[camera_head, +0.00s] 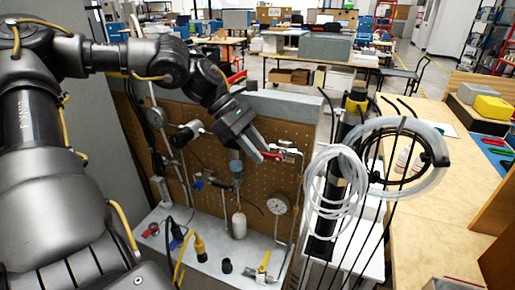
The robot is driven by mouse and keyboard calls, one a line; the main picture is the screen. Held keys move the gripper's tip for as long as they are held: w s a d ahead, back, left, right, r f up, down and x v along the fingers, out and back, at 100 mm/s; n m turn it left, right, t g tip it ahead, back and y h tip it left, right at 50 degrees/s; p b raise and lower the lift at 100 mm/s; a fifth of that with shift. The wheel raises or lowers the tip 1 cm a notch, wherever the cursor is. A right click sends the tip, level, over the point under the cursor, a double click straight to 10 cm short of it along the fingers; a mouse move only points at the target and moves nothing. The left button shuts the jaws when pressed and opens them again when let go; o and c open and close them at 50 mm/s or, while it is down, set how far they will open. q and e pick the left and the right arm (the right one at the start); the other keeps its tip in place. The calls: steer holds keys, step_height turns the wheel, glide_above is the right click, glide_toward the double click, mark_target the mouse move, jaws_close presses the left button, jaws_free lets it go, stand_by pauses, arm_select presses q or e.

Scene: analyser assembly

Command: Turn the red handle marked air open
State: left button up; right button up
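A red handle (272,156) sits at the upper right of the brown pegboard panel (262,185), beside a metal valve fitting (289,153). My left gripper (258,146) reaches over the panel from the upper left, with its fingertips right at the handle's left end. The fingers overlap in this view, so I cannot tell whether they are open or shut, or whether they touch the handle. Another red handle (237,77) shows at the panel's top edge, behind my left arm. No label wording is readable. My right gripper is not in view.
A pressure gauge (279,204), a white bottle (239,224) and a yellow-handled valve (264,262) stand low on the panel and its ledge. Coiled clear tubing (338,186) hangs right of the panel. A wooden bench (437,220) lies further right.

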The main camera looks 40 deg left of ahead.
arm_select(q)
steer(key=shift+r, duration=0.1)
steer(key=shift+a+r, duration=0.2)
steer(key=shift+a, duration=0.05)
steer(key=b+v, duration=0.2)
steer(key=v, duration=0.8)
steer(key=shift+s, duration=0.1)
